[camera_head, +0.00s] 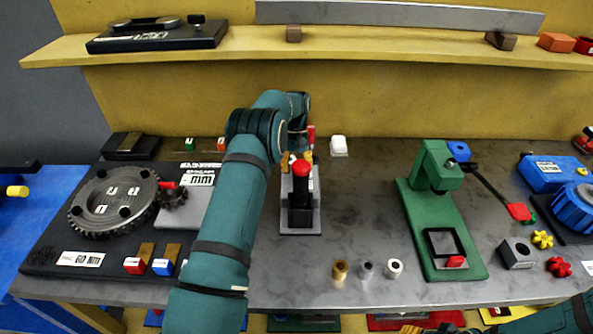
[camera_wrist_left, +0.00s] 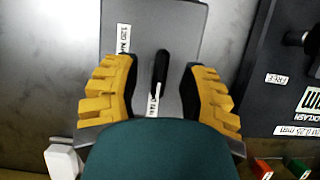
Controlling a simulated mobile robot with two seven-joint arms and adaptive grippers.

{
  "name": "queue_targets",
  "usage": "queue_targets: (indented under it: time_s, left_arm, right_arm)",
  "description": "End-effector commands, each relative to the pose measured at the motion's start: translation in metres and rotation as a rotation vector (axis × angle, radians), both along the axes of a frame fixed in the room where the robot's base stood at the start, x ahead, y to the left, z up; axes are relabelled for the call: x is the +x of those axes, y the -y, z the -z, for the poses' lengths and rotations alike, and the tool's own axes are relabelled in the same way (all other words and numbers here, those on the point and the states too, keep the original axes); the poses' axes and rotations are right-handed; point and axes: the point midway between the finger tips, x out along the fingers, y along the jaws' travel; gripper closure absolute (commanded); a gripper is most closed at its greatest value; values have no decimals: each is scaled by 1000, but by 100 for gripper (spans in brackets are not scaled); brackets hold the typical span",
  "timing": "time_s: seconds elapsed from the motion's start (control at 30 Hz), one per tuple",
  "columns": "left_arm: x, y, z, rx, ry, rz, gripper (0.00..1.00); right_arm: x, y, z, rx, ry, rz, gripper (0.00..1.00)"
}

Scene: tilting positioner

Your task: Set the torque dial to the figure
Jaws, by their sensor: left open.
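My left gripper (camera_head: 296,160) is over the back of a grey stand (camera_head: 300,226) with a black post and a red top. The wrist view shows its yellow fingers (camera_wrist_left: 162,72) open, one on each side of a narrow black pointer (camera_wrist_left: 160,68) on a grey plate (camera_wrist_left: 182,22). A gap shows between the pointer and each finger. A label reading about 120 Nm (camera_wrist_left: 123,38) is on the plate; a second label by the pointer is partly hidden. A white card (camera_head: 80,258) at the front left seems to read 60 Nm.
A toothed ring (camera_head: 113,204) lies on a black board at the left. A green press (camera_head: 437,215) stands right of the stand. A white block (camera_head: 338,146) sits behind. Small cylinders (camera_head: 366,270) stand in front. A shelf (camera_head: 350,52) runs above.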

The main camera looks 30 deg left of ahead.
Motion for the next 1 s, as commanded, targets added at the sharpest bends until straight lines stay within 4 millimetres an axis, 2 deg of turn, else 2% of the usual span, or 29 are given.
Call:
queue_targets:
  time_s: [0.2,0.4,0.63,1.0]
  left_arm:
    - [12,-7,-31,1,4,0,58]
    - [18,-11,-50,1,1,-1,58]
    - [21,-13,-59,0,-1,-1,58]
    - [21,-13,-60,0,-1,-1,58]
  right_arm:
    - [0,0,0,0,0,0,53]
    - [0,0,0,0,0,0,53]
    - [0,0,0,0,0,0,53]
    - [0,0,0,0,0,0,53]
